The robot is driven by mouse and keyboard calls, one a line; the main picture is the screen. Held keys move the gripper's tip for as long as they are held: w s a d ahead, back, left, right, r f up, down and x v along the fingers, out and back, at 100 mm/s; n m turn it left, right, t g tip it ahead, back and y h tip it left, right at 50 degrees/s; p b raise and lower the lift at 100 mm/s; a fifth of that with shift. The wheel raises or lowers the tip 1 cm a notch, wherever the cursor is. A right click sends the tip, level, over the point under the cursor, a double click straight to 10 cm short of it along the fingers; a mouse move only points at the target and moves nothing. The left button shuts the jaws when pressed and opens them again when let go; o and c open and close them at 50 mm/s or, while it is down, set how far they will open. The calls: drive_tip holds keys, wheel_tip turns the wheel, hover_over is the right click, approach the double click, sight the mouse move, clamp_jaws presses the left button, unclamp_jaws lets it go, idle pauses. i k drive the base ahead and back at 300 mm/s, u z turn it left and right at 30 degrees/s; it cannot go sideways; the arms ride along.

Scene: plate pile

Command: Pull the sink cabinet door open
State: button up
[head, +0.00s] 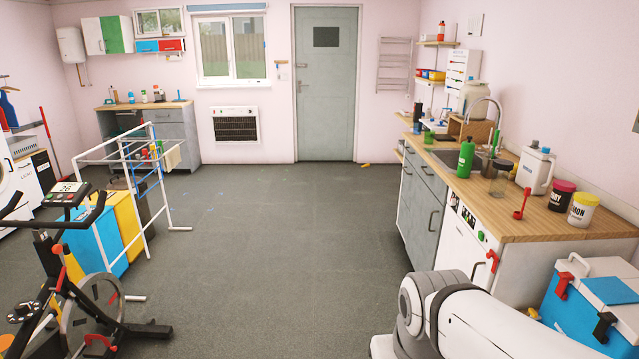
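The sink cabinet (399,219) stands along the right wall under a wooden counter (540,217). Its front is grey and seen at a steep slant. The grey door (423,222) nearer to me has a small dark handle (433,220) and looks shut. The sink (446,158) with a curved metal tap (490,100) is set in the counter above. My arm shows at the bottom right, in front of the near end of the counter. My gripper is not in view.
A white appliance front (458,240) with a red handle (492,261) adjoins the sink cabinet. A blue and white cooler (592,305) stands at the lower right. An exercise bike (75,280) and a white drying rack (150,185) stand left. The middle floor is clear.

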sight(426, 216)
drive_tip(key=u, duration=0.05)
drive_tip(key=i, duration=2.9)
drive_tip(key=z, duration=0.85)
drive_tip(key=i, duration=1)
drive_tip(key=z, duration=0.05)
